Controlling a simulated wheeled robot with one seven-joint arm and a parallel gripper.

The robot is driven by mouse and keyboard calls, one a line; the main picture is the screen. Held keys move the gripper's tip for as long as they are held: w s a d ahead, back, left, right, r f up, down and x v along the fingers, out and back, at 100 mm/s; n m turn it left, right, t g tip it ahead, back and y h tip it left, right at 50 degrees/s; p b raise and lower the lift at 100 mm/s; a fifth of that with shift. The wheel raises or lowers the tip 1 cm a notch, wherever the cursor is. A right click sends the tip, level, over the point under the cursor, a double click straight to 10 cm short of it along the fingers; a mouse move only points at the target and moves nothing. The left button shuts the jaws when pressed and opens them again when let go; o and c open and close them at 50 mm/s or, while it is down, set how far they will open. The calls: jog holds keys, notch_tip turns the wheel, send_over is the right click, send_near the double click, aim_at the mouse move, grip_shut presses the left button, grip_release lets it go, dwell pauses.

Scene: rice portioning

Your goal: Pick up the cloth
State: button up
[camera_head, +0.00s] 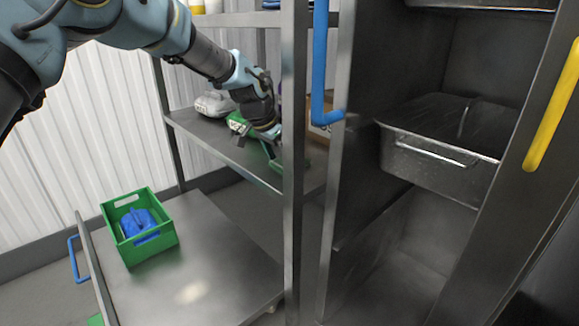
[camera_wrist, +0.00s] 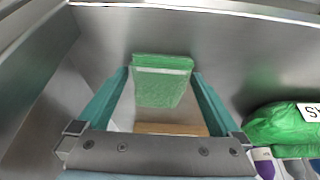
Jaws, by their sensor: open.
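A green folded cloth (camera_wrist: 160,88) with a pale stripe shows between the fingers of my gripper (camera_wrist: 160,75) in the wrist view. My gripper is open, with one teal finger on each side of the cloth. I cannot tell whether the fingers touch it. In the head view my gripper (camera_head: 274,152) reaches over the middle shelf, partly hidden behind the shelf post. I cannot make out the cloth clearly there.
A green package with a white label (camera_wrist: 282,124) lies right of my gripper. The metal shelf (camera_head: 215,138) also holds a grey-white bag (camera_head: 213,104). A shelf post (camera_head: 293,200) stands close by. Below, a green crate (camera_head: 152,245) holding a blue item stands on a metal cart (camera_head: 215,250).

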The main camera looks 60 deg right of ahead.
aim_at(281, 163)
jog(key=shift+c, duration=0.2)
jog(key=c, duration=1)
jog(key=shift+c, duration=0.2)
jog(key=shift+r, duration=0.1)
jog(key=shift+r, duration=0.45)
notch_tip(281, 163, up, 3)
jog(key=shift+r+p, duration=0.1)
jog(key=shift+p, duration=0.55)
jog(key=w+a, duration=0.3)
jog(key=a, duration=0.5)
jog(key=w+a+p, duration=0.1)
jog(key=w+a, duration=0.2)
jog(key=a, duration=0.6)
jog(key=shift+f, duration=0.35)
